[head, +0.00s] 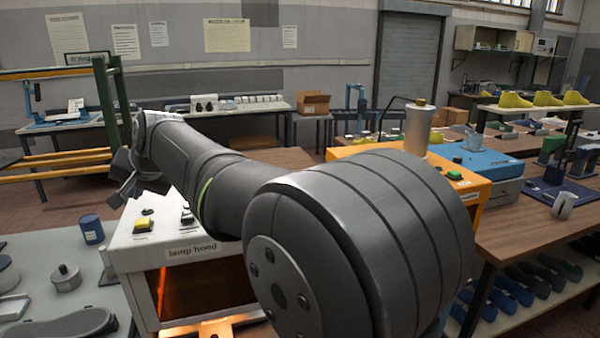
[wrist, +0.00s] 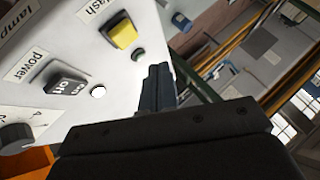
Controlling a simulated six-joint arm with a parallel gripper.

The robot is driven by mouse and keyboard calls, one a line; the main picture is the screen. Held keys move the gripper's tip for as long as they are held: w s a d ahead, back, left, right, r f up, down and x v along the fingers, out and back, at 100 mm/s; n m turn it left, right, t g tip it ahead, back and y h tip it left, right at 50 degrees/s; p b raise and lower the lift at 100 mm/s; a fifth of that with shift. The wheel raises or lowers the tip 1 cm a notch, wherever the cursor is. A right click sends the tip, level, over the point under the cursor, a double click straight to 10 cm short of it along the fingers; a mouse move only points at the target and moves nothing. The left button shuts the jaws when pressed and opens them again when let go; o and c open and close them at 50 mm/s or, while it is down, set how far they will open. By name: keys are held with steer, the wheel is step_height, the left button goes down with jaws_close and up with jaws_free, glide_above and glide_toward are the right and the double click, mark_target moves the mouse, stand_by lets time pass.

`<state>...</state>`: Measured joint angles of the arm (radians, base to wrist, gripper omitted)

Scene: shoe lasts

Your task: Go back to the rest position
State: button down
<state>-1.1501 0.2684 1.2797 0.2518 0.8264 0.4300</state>
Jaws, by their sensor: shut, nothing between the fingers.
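My gripper (wrist: 160,72) is shut and empty in the wrist view, its dark fingers pressed together. In the head view my gripper (head: 118,197) hangs at the end of my grey arm, at the left, beside the far left edge of the white lamp hood (head: 135,250). The lamp hood's top panel also shows in the wrist view (wrist: 100,70), with a yellow button (wrist: 123,34), a black power rocker switch (wrist: 66,86) and a dark knob (wrist: 16,138). My arm covers part of the lamp hood in the head view.
A grey table (head: 30,250) with a blue cup (head: 91,229) and a round metal piece (head: 66,278) stands at the left. A green post (head: 108,105) rises behind my gripper. An orange machine (head: 470,190) and a blue box (head: 485,165) stand to the right.

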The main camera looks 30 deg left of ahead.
steer(key=shift+r, duration=2.55)
steer(key=s+d+r+m+h, duration=0.2)
steer(key=d+r+m+h, duration=0.35)
steer(key=m, duration=1.05)
steer(key=x, duration=1)
steer(key=w+v, duration=0.1)
steer(key=v, duration=0.7)
steer(key=shift+s+d+y, duration=0.3)
steer(key=shift+d+y, duration=0.05)
steer(key=shift+y, duration=0.1)
